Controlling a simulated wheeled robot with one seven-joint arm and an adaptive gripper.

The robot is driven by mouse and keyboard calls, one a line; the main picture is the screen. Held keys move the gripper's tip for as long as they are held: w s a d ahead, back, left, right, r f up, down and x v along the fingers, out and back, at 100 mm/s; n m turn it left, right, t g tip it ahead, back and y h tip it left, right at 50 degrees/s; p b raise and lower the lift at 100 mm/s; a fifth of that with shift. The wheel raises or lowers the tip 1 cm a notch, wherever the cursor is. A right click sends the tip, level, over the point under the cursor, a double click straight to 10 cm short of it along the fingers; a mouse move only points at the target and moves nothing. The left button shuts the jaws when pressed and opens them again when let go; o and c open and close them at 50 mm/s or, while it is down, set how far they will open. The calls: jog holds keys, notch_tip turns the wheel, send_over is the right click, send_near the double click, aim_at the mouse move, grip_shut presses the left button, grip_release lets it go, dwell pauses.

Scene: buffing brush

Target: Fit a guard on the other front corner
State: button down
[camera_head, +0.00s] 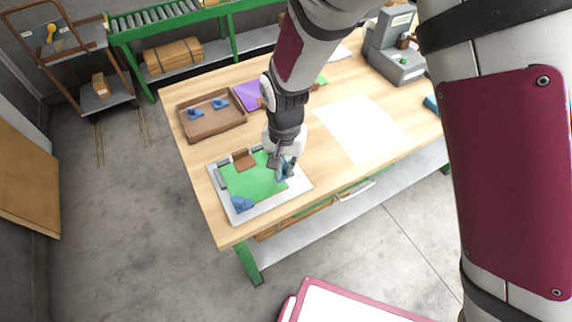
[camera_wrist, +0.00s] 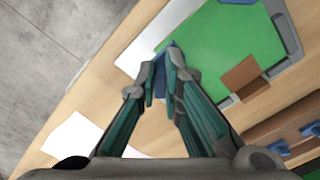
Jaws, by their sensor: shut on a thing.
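A green panel (camera_head: 247,184) lies on a pale base plate (camera_head: 265,208) at the table's front left; the panel fills much of the wrist view (camera_wrist: 222,45). One blue guard (camera_head: 241,204) sits at its front left corner. My gripper (camera_head: 281,169) is over the panel's right front corner, pointing down. In the wrist view my gripper (camera_wrist: 167,88) is shut on another blue guard (camera_wrist: 165,50), mostly hidden between the fingers. That guard is at or just above the corner; I cannot tell whether it touches. A brown block (camera_head: 244,160) is at the panel's back edge.
A brown tray (camera_head: 212,124) behind the panel holds two more blue guards (camera_head: 220,103). A purple sheet (camera_head: 247,95) and a white sheet (camera_head: 360,128) lie on the table. A grey machine (camera_head: 395,62) stands at the back right. The table's front edge is close to the plate.

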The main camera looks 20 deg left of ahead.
aim_at(283, 188)
jog(key=shift+f+b, duration=1.25)
jog(key=shift+f, duration=1.55)
jog(key=shift+f, duration=0.6)
dwell(1.0)
jog(key=shift+a+p, duration=0.25)
jog(key=shift+p, duration=0.05)
dwell(0.5)
jog(key=c, duration=1.6)
grip_release()
jog(key=shift+c, duration=0.2)
jog(key=shift+o, duration=0.3)
jog(key=o, duration=0.4)
